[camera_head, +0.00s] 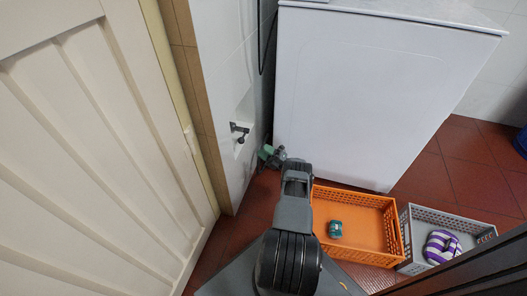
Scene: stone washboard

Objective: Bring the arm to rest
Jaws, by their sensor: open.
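My arm reaches forward from the bottom centre, over the red tiled floor. My gripper (267,153) is small and partly hidden at the arm's far end, close to the white wall and the left edge of the white appliance. A green patch shows at its tip; I cannot tell whether it is part of the gripper. The gripper is open, and I see nothing clearly held in it.
An orange crate (398,238) right of my arm holds a small teal object (335,229). A grey crate (406,222) beside it holds a purple-and-white striped item (441,246). A white appliance (365,95) stands behind. A cream door (90,150) fills the left. A tap (239,130) juts from the wall.

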